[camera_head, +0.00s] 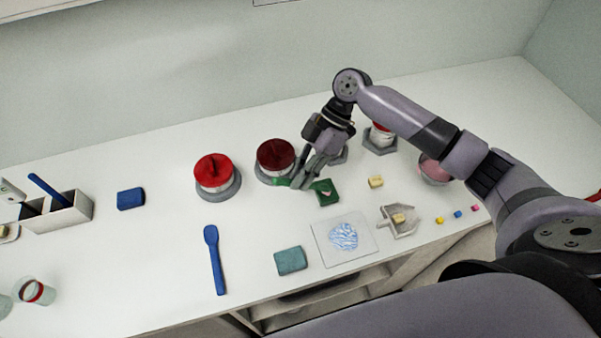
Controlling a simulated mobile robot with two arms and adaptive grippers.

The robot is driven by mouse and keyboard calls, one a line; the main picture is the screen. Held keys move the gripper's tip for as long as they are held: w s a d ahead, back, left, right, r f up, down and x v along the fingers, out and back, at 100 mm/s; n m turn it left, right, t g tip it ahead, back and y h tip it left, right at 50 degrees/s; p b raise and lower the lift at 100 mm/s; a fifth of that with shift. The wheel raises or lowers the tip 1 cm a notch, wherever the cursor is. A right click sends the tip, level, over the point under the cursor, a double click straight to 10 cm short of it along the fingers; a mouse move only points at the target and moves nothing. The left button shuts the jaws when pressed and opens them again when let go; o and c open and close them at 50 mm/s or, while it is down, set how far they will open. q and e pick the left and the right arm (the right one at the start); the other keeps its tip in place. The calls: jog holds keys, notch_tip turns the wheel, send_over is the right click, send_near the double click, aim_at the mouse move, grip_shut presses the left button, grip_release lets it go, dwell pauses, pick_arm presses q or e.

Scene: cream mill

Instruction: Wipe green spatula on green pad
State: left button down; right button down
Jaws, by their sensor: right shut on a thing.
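The green pad (328,198) lies on the white table near the middle, with a small pale mark or piece on top. My right gripper (303,180) is just left of the pad, pointing down, and is shut on the green spatula (281,182). Only a small part of the spatula shows, left of the fingers; the fingers hide the rest. I cannot tell whether the spatula touches the pad. My left gripper is not in view.
Two red-lidded pots (214,170) (275,155) stand left of the gripper. A blue spatula (215,262), a teal pad (291,261), a sheet with blue scribble (325,252) and a grey scoop (401,228) lie in front. A blue pad (131,199) and tool box (73,214) are left.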

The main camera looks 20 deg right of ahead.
jog(key=shift+a, duration=0.1)
jog(key=shift+a, duration=0.7)
jog(key=shift+d+p, duration=0.35)
jog(key=shift+d, duration=0.45)
jog(key=shift+a, duration=0.75)
jog(key=shift+d, duration=0.8)
jog(key=shift+a+p, duration=0.45)
jog(key=shift+a, duration=0.4)
jog(key=shift+d, duration=0.85)
